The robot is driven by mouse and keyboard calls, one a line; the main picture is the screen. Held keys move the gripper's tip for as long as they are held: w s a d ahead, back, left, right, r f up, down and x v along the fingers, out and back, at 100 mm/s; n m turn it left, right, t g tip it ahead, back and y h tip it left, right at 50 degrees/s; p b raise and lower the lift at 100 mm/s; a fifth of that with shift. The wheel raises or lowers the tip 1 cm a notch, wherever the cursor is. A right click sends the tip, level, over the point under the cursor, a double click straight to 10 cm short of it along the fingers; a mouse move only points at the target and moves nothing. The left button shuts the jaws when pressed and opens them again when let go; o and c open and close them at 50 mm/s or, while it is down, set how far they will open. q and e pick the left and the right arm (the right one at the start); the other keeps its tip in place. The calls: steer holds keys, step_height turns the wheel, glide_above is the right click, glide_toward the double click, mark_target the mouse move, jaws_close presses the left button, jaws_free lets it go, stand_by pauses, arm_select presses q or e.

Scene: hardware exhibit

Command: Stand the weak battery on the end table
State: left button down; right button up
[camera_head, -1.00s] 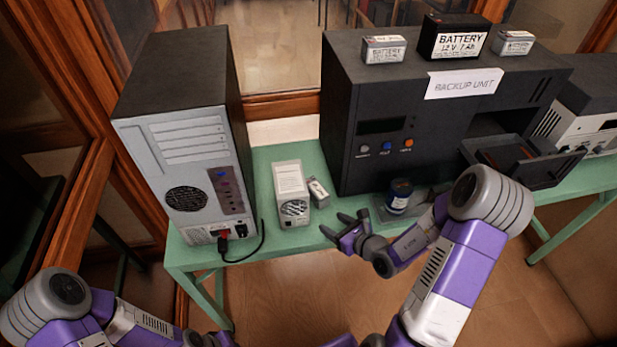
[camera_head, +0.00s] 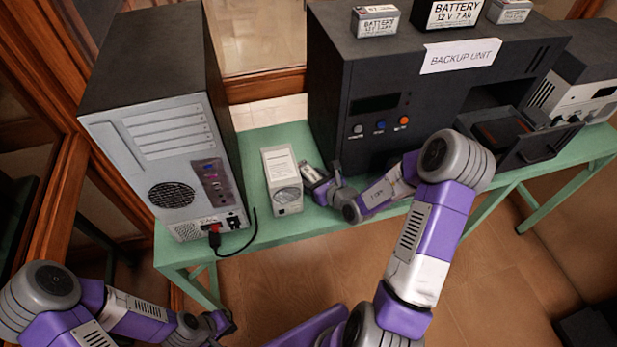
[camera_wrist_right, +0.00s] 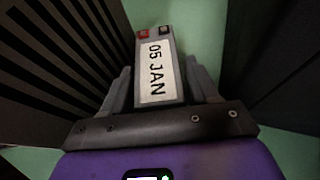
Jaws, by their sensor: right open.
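A small grey battery (camera_head: 311,173) lies on the green table between the white box and the backup unit. In the right wrist view the battery (camera_wrist_right: 158,75) shows a "05 JAN" label and red and black terminals. My right gripper (camera_head: 326,178) is down at it, its open fingers on either side in the wrist view (camera_wrist_right: 158,66). Three more batteries stand on the backup unit: a small left one (camera_head: 375,21), a large black one (camera_head: 453,12) and a small right one (camera_head: 509,11). My left gripper (camera_head: 222,325) is low at left, its jaws unclear. I cannot tell which battery is weak.
The green table (camera_head: 258,235) carries a computer tower (camera_head: 165,130) with a cable, a white box (camera_head: 282,180) and the black backup unit (camera_head: 420,95). The unit's open tray (camera_head: 520,145) juts out at right. The table's front edge between cable and white box is clear.

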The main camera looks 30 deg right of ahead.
jaws_close()
steer(key=shift+r, duration=0.1)
stand_by(0.3)
